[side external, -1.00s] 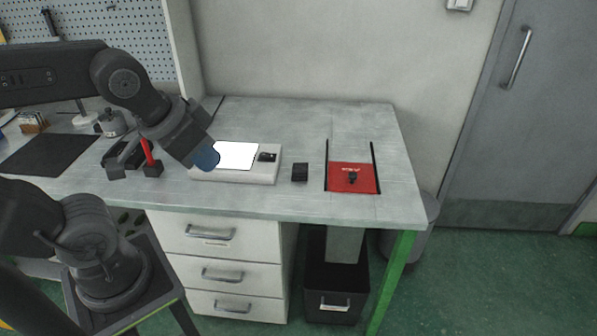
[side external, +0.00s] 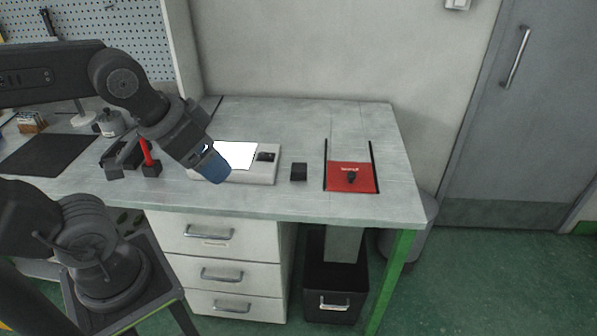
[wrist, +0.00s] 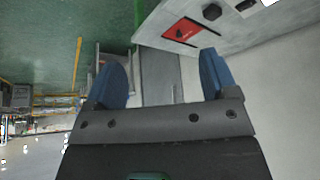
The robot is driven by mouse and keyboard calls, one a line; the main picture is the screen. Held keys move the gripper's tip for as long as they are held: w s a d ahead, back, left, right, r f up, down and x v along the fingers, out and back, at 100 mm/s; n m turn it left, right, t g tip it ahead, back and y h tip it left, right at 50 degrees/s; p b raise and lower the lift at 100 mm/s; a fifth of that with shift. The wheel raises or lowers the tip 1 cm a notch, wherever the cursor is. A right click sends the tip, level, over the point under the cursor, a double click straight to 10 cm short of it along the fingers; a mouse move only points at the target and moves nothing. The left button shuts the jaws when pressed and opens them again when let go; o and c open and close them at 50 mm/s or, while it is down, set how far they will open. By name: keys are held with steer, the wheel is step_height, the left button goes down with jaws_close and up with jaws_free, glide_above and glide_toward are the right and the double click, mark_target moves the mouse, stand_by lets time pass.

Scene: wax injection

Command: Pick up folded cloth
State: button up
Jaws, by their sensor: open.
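No item in these frames can be clearly made out as a folded cloth. A flat, bright white sheet-like patch (side external: 238,152) lies on top of a low pale device on the bench; I cannot tell if it is cloth or a lit surface. My gripper (side external: 215,166), with blue fingertips, hangs in front of the left part of this device and hides some of it. In the wrist view, the two blue fingers of my gripper (wrist: 163,78) stand wide apart with nothing between them.
The low pale device (side external: 262,178) has a small dark panel at its right. A black block (side external: 299,172) and a red plate (side external: 340,180) between dark rails sit further right. A dark mat (side external: 45,155) lies left. The bench's back right is clear.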

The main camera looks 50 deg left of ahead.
steer(key=shift+o, duration=0.2)
steer(key=n+g+y, duration=0.3)
steer(key=n, duration=0.7)
glide_above(298, 168)
steer(key=s+d, duration=0.1)
steer(key=d, duration=0.1)
steer(key=f, duration=2.3)
steer(key=shift+s+a, duration=0.15)
steer(key=shift+a, duration=0.05)
steer(key=shift+x, duration=3.15)
